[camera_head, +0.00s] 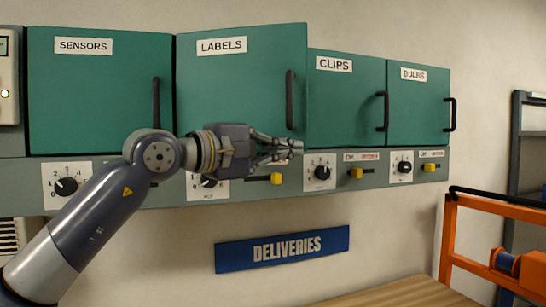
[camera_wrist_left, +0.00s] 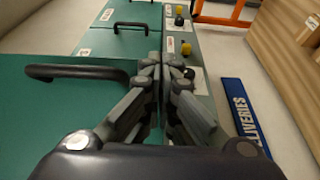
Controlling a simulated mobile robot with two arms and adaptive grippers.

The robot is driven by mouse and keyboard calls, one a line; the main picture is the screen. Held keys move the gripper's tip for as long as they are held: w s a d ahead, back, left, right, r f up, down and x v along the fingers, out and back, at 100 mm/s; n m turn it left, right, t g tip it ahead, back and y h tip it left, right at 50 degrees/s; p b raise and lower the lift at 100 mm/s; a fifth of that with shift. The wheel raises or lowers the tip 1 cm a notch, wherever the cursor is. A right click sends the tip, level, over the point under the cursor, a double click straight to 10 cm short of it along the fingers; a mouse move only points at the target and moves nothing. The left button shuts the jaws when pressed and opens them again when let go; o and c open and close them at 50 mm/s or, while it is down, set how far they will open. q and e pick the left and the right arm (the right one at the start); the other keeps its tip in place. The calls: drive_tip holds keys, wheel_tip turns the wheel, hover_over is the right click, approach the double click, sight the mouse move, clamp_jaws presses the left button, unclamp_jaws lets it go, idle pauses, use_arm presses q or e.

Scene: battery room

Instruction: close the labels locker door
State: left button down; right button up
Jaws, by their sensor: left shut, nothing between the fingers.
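The labels locker door (camera_head: 235,85) is a green panel with a white LABELS tag and a black upright handle (camera_head: 290,98) near its right edge. It stands partly open: its right edge juts out in front of the clips door (camera_head: 345,105). My left gripper (camera_head: 296,148) is shut and empty, in front of the door's lower right part, below the handle. In the left wrist view the shut fingers (camera_wrist_left: 160,68) lie to the right of a black handle (camera_wrist_left: 75,72) on a green door (camera_wrist_left: 40,125). I cannot tell whether they touch the door. My right gripper is not in view.
The sensors door (camera_head: 95,95) and bulbs door (camera_head: 418,105) look shut. Below the doors runs a grey panel with dials and yellow switches (camera_head: 276,179). A blue DELIVERIES sign (camera_head: 283,248) is on the wall. An orange frame (camera_head: 448,245) stands at the right.

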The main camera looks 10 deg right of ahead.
use_arm(q)
drive_tip(key=w+n+t, duration=0.1)
drive_tip(key=w+t+y, duration=0.1)
drive_tip(key=w, duration=0.1)
drive_tip(key=w+d+n+t+y+p, duration=0.1)
drive_tip(key=w, duration=0.1)
drive_tip(key=shift+w+d+r+n, duration=0.1)
drive_tip(key=shift+w+r+n, duration=0.1)
drive_tip(key=shift+n, duration=0.1)
drive_tip(key=shift+w+d+f+p, duration=0.1)
drive_tip(key=shift+w+d+p, duration=0.1)
drive_tip(key=shift+w+p, duration=0.6)
drive_tip(key=shift+w+d+f+p, duration=0.15)
drive_tip(key=shift+w+p, duration=0.3)
drive_tip(key=shift+w, duration=0.6)
drive_tip(key=shift+w+d+r+p, duration=0.1)
drive_tip(key=shift+w+d+p, duration=0.1)
drive_tip(key=shift+w+p, duration=0.6)
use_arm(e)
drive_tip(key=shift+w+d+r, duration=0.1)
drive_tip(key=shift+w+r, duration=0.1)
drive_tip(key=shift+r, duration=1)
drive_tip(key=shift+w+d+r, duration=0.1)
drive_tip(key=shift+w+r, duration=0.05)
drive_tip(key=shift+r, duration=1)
use_arm(q)
drive_tip(key=shift+w, duration=0.15)
